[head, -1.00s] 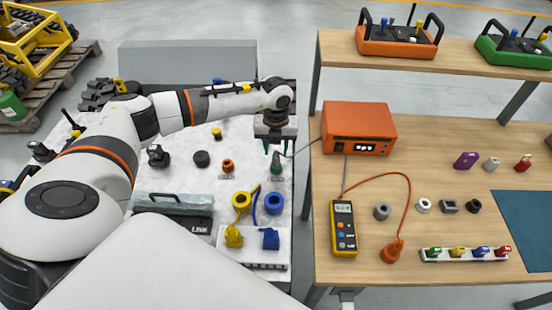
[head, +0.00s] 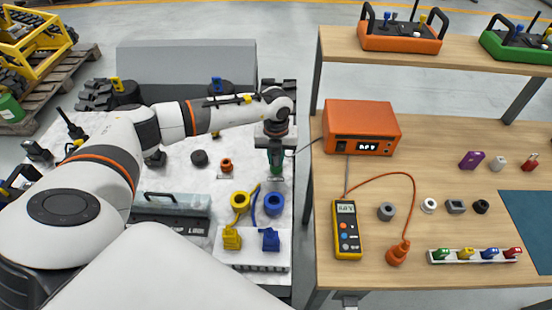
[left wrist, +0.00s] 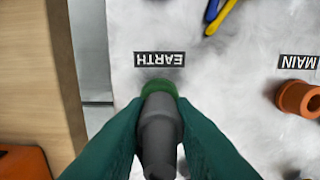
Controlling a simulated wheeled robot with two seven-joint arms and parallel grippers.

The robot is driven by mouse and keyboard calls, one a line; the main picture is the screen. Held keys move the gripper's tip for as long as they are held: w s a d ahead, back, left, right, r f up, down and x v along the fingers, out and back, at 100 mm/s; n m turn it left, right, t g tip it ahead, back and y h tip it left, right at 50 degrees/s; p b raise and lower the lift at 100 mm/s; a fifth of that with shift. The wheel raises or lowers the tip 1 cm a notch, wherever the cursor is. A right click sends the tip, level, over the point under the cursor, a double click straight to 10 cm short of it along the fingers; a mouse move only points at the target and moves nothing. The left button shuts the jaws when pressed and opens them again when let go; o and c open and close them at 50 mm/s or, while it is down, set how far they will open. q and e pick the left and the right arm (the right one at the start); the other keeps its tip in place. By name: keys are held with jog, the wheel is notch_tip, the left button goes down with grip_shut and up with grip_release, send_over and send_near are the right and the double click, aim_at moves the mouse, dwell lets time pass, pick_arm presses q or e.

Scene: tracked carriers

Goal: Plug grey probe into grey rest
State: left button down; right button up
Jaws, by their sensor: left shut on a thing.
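My left gripper (head: 275,168) reaches down over the white-topped carrier. Its teal fingers are shut on the grey probe (left wrist: 159,130). The left wrist view shows the probe between the fingers, with its end at a green ring (left wrist: 158,88) beside the EARTH label; whether it is seated in that ring I cannot tell. A grey cable runs from the orange box to the probe. The grey rest, which looks like the round grey ring (head: 386,211), stands on the wooden table right of the yellow meter. My right gripper is not in view.
The orange box (head: 361,128) and yellow meter (head: 346,230) stand on the table, with an orange plug (head: 396,254) on a looping orange cable. White, square grey and black pieces (head: 480,207) line up right of the ring. A gap separates carrier and table.

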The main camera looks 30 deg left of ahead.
pick_arm(q)
jog(key=shift+r, duration=0.15)
jog(key=shift+r, duration=0.15)
jog(key=shift+r+p, duration=1.05)
jog(key=shift+r, duration=0.05)
jog(key=shift+r+p, duration=1.3)
jog(key=shift+r, duration=0.5)
